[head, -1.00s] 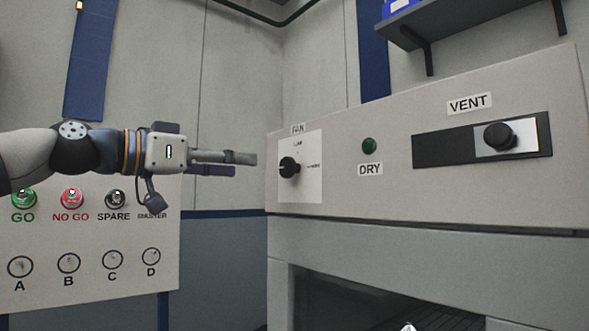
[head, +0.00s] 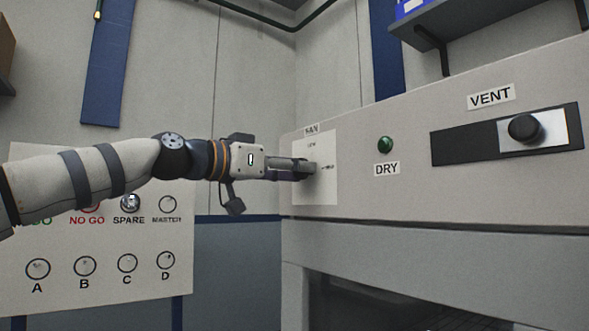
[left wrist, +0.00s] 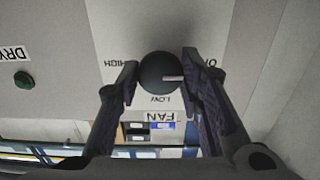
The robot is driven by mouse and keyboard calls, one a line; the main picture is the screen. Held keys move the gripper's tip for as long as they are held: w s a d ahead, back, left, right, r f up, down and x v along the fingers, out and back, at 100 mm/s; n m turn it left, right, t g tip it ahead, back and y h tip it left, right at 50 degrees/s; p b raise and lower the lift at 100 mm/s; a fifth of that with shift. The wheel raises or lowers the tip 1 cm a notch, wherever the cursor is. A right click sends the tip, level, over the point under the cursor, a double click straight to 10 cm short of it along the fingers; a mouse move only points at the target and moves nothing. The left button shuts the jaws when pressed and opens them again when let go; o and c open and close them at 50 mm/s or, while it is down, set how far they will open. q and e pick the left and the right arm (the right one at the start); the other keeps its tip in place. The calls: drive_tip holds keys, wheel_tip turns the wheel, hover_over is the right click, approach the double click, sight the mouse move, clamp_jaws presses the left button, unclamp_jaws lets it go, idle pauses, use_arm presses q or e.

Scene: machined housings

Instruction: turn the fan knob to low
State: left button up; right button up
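The fan knob (left wrist: 155,73) is round and dark, with a white pointer line that points right in the left wrist view, toward the partly hidden OFF mark. The LOW mark (left wrist: 160,99) is below the knob in that view and the HIGH mark (left wrist: 118,64) is at its upper left. My left gripper (head: 306,170) is at the fan plate (head: 325,190). In the left wrist view its fingers (left wrist: 160,80) lie close against both sides of the knob, with little or no gap. The fingers mostly hide the knob in the head view. My right gripper is not in view.
A green DRY lamp (head: 385,144) and a VENT slider (head: 526,128) are to the right on the same panel. A button board (head: 110,240) stands below my left arm. A shelf (head: 440,30) is mounted above the panel.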

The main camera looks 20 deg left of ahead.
use_arm(q)
drive_tip(key=shift+m, duration=0.3)
drive_tip(key=shift+m+b, duration=0.9)
drive_tip(key=shift+m, duration=7.5)
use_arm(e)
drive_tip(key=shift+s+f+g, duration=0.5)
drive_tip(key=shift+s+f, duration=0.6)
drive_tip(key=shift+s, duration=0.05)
use_arm(q)
drive_tip(key=shift+r+m, duration=0.1)
drive_tip(key=shift+m, duration=0.2)
drive_tip(key=o, duration=1.2)
drive_tip(key=shift+c, duration=0.2)
drive_tip(key=shift+a, duration=0.1)
drive_tip(key=v, duration=1.2)
